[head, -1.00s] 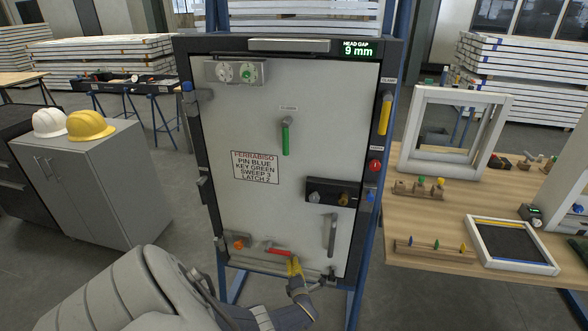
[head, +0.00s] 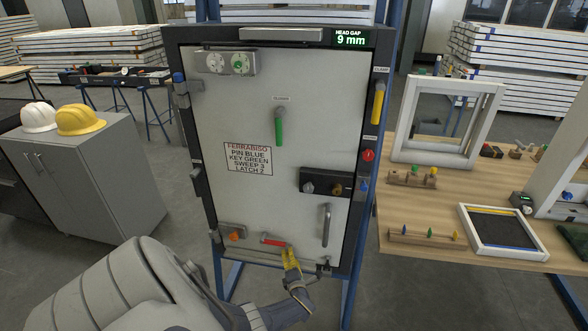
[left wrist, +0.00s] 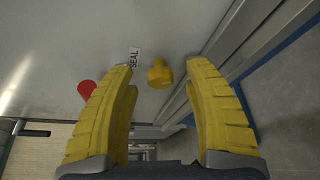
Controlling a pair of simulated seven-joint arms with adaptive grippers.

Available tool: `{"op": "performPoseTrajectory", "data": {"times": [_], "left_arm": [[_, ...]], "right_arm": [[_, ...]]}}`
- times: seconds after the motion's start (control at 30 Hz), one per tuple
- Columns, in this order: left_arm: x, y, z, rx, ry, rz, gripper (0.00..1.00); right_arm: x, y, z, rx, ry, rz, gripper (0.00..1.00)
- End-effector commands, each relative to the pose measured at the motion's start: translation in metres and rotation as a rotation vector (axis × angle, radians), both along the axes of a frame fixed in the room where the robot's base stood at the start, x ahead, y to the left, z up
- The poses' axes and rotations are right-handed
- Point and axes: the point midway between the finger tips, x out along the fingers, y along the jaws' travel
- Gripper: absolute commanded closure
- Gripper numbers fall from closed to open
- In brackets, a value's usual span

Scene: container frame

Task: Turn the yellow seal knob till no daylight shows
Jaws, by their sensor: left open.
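The yellow seal knob (left wrist: 160,73) shows in the left wrist view beside a "SEAL" label (left wrist: 134,58), on the pale door panel near its dark edge. My left gripper (left wrist: 165,100) is open; its two yellow fingers stand either side of the knob, with clear space between them and it. In the head view the left gripper (head: 290,258) is at the bottom of the door (head: 230,115), right of a red handle (head: 273,241); the knob cannot be made out there. The head gap display (head: 351,40) reads 9 mm. My right gripper is not in view.
The red handle also shows in the left wrist view (left wrist: 87,90), beside the left finger. A wooden table (head: 405,222) with frames stands right; a cabinet (head: 95,185) stands left.

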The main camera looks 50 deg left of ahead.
Motion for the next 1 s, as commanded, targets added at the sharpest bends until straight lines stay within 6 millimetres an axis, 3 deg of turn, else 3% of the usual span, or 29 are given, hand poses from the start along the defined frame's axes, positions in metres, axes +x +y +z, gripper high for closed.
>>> {"op": "performPoseTrajectory", "data": {"times": [0.6,1.0], "left_arm": [[-0.046,-0.072,0.011,-0.002,-0.001,0.000,0.49],[-0.055,-0.087,0.014,0.000,-0.001,0.001,0.49]], "right_arm": [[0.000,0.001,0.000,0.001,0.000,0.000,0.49],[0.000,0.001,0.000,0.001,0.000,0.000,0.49]]}}
